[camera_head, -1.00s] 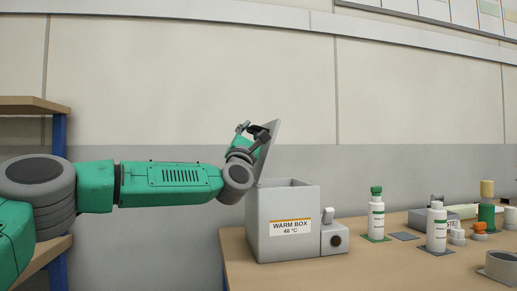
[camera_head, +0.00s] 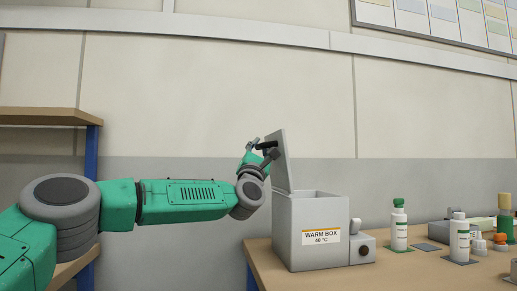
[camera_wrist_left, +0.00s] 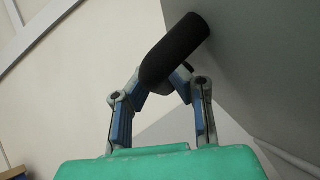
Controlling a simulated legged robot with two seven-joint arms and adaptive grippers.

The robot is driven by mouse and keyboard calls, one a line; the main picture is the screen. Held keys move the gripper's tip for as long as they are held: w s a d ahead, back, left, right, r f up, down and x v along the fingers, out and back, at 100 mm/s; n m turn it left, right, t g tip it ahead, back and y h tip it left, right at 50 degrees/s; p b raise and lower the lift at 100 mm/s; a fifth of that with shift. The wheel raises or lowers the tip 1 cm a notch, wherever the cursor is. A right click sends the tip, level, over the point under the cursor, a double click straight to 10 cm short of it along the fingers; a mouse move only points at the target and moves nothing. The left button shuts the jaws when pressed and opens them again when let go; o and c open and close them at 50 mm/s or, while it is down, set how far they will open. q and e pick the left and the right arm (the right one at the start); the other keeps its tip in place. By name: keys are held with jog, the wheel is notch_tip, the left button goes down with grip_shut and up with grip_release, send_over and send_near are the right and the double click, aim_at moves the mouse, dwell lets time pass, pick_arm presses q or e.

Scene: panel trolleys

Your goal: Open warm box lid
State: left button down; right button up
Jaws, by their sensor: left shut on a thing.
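The grey warm box (camera_head: 309,258) stands on the left end of the table, labelled "WARM BOX 40 °C". Its lid (camera_head: 282,160) is up at the box's left side, a little past upright and leaning left, and the box top is uncovered. My left gripper (camera_head: 262,152) is at the lid's upper part, shut on the black lid handle (camera_head: 266,145). In the left wrist view, the dark handle (camera_wrist_left: 174,48) lies between the fingers, against the grey lid (camera_wrist_left: 248,70). The inside bottom of the box is hidden. My right gripper is not in view.
A small grey unit with a dark knob (camera_head: 362,249) adjoins the box on the right. White bottles (camera_head: 399,232) and other small items stand farther right on the wooden table (camera_head: 390,278). A shelf with blue posts (camera_head: 91,150) is at the left; a wall is behind.

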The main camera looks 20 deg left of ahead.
pick_arm(q)
jog(key=shift+w+d+f, duration=0.15)
jog(key=shift+d+f, duration=0.3)
jog(key=shift+f, duration=0.05)
jog(key=c, duration=1.8)
grip_release()
jog(key=shift+o, duration=0.2)
jog(key=v, duration=1.1)
jog(key=shift+s+a+f, duration=0.2)
jog(key=shift+s, duration=0.2)
